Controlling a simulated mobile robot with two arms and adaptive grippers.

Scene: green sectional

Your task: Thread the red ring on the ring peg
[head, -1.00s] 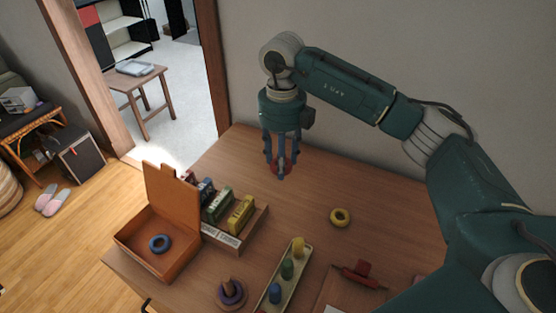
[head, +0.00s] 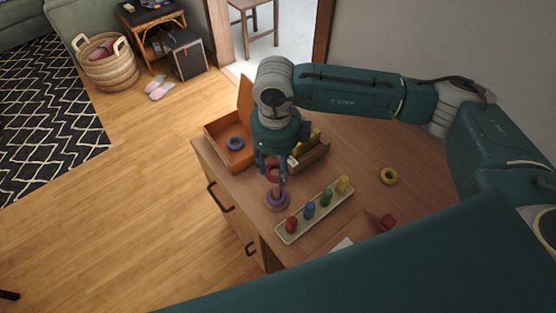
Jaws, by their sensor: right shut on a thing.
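My right gripper (head: 271,178) points down and is shut on the red ring (head: 272,172), which is partly hidden between its fingers. The gripper is right over the ring peg (head: 277,201), a wooden post with a purple ring around its lower part, near the table's front left edge. The red ring appears at or just above the post's top. I cannot tell whether it is around the post. My left gripper is not in view.
An orange box (head: 218,131) with a blue ring (head: 235,143) inside stands behind the peg. A tray (head: 331,219) of coloured pegs lies to the right. A yellow ring (head: 389,176) and a red object (head: 388,221) lie further right. The table edge is close on the left.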

